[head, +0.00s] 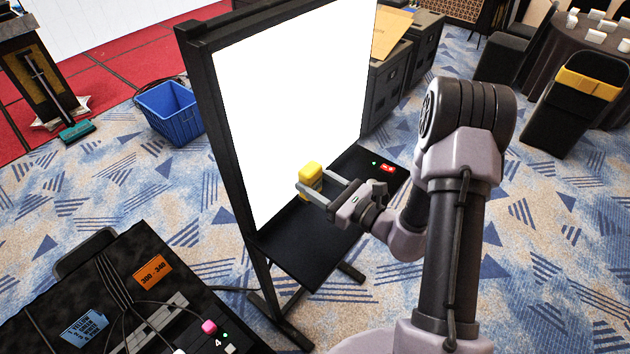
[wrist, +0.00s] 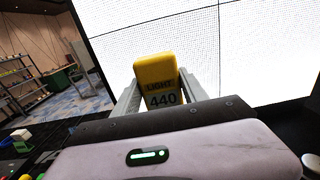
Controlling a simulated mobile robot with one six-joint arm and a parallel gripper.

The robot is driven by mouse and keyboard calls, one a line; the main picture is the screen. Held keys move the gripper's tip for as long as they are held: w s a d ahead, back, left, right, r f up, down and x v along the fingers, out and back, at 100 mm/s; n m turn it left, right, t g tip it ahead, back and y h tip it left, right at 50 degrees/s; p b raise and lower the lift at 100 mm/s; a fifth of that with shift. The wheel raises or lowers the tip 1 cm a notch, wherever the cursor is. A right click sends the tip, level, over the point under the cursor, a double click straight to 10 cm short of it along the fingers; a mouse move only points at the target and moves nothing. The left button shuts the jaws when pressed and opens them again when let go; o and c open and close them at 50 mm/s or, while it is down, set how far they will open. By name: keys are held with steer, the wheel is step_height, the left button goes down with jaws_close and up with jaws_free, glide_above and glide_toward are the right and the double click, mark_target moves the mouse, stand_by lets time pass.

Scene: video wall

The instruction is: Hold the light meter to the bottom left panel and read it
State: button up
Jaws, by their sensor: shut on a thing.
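A yellow light meter (head: 311,173) is between the fingers of my gripper (head: 317,188), which is shut on it. In the wrist view the light meter (wrist: 157,80) reads "LIGHT 440" on its near face. My gripper (wrist: 160,92) has one finger on each side of it. The video wall (head: 300,95) is lit plain white in a black frame. The meter is at the lower part of the lit face in the head view; whether it touches the panel I cannot tell. In the wrist view the wall (wrist: 240,45) shows thin panel seams behind the meter.
A black shelf (head: 310,245) juts out below the wall, with a small red device (head: 387,169) on it. A black table at the lower left holds cables, an orange card reading "300 - 340" (head: 152,272) and a blue card (head: 85,329). A blue crate (head: 170,112) stands on the carpet.

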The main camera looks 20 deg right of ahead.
stand_by(0.4)
steer(key=b+v, duration=0.2)
steer(key=v, duration=1.2)
steer(key=shift+b, duration=0.4)
steer(key=shift+r, duration=0.1)
